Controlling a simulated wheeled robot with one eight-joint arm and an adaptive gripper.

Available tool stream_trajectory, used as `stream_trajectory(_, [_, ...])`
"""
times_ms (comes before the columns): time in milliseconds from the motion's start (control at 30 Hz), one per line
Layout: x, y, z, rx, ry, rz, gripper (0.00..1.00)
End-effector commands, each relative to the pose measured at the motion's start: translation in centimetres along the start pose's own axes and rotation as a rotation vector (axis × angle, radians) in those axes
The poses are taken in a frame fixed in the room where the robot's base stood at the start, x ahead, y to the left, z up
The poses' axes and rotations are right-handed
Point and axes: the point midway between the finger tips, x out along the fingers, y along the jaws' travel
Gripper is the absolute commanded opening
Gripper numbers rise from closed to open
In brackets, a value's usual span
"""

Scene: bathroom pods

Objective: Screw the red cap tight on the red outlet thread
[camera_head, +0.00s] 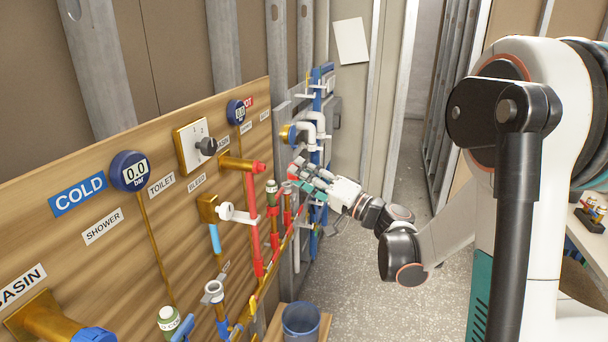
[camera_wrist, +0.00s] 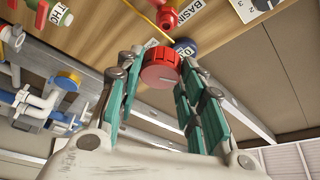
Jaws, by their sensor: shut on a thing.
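My gripper (camera_head: 305,176) has teal fingers and reaches in from the right, in front of the wooden panel. In the wrist view, my gripper (camera_wrist: 158,72) is shut on the red cap (camera_wrist: 160,68), whose ribbed round body sits between the fingertips. In the head view the cap is small and partly hidden by the fingers. The red outlet (camera_head: 258,167) ends a brass and red pipe stub below the hot gauge, to the left of my gripper. A red outlet end (camera_wrist: 168,18) also shows beyond the cap in the wrist view, apart from it. Its thread is not clear.
The wooden panel (camera_head: 120,170) carries pipes, valves and labels. A cold gauge (camera_head: 130,171) and a selector plate (camera_head: 194,145) are on it. White elbow pipes (camera_head: 310,130) stand behind my gripper. A blue bucket (camera_head: 301,320) stands below.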

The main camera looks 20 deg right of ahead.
Motion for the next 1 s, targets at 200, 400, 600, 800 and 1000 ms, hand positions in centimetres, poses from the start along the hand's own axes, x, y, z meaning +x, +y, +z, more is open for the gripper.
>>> stream_trajectory(200, [0.0, 0.0, 0.0, 0.000, 0.000, 0.000, 0.17])
stream_trajectory(400, [-0.2, 0.1, 0.1, 0.000, 0.004, 0.001, 0.17])
stream_trajectory(600, [1.3, 0.0, 0.7, 0.001, 0.002, 0.000, 0.17])
stream_trajectory(800, [2.9, 0.0, 1.4, 0.000, 0.001, 0.000, 0.17])
stream_trajectory(1000, [4.3, 0.0, 2.0, 0.000, 0.002, 0.001, 0.17])
